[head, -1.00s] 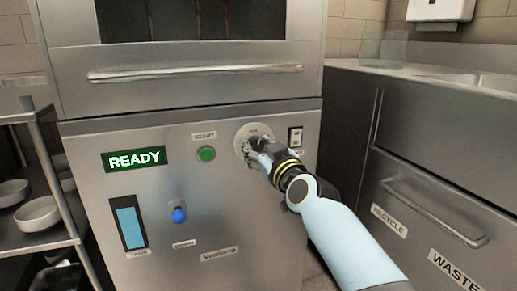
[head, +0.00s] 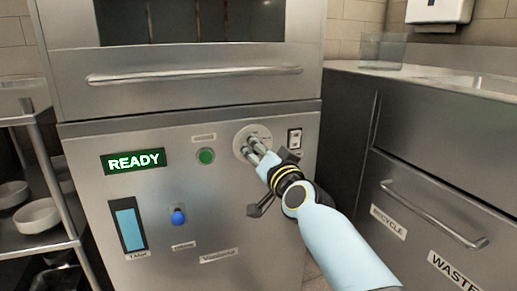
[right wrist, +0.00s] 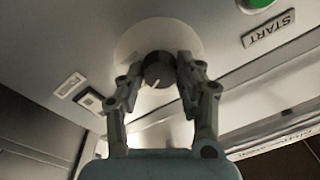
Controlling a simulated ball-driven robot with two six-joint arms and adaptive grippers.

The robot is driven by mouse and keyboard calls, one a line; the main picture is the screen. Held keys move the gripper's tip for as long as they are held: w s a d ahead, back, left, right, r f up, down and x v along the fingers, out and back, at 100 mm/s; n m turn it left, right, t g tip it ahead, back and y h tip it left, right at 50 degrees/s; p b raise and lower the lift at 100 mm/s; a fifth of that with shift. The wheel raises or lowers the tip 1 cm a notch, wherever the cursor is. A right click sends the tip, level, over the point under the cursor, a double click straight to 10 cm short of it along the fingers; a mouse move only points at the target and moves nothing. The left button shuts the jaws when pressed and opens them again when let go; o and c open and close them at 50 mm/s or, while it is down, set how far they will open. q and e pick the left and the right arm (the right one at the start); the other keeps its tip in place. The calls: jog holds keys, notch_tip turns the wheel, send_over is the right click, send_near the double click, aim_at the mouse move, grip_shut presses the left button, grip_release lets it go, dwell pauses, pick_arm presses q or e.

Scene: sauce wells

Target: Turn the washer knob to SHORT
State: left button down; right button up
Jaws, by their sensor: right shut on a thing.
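The washer knob (right wrist: 157,68) is a dark round knob with a white pointer line, in the right wrist view. It sits on a pale round dial plate (right wrist: 128,45), which also shows on the steel front panel in the head view (head: 242,134). The dial lettering is too small to read. My right gripper (right wrist: 160,72) has one finger on each side of the knob and is shut on it. In the head view, my right gripper (head: 258,150) reaches the dial from the lower right, and its fingers mostly hide the knob. My left gripper is not in view.
Left of the dial are a green START button (head: 206,155) and a lit READY display (head: 134,161). A rocker switch (head: 295,138) is close on the dial's right. A blue knob (head: 178,216) is lower left. A counter with drawers (head: 430,190) stands to the right.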

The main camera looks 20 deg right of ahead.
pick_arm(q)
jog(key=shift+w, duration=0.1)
pick_arm(e)
jog(key=shift+f+m, duration=0.1)
jog(key=shift+m, duration=0.2)
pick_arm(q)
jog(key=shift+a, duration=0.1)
pick_arm(e)
jog(key=o, duration=0.9)
jog(key=shift+o, duration=1.2)
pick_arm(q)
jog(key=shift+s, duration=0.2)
pick_arm(e)
jog(key=s, duration=1.2)
jog(key=shift+d+f, duration=0.3)
jog(key=shift+d, duration=0.05)
jog(key=shift+f, duration=0.1)
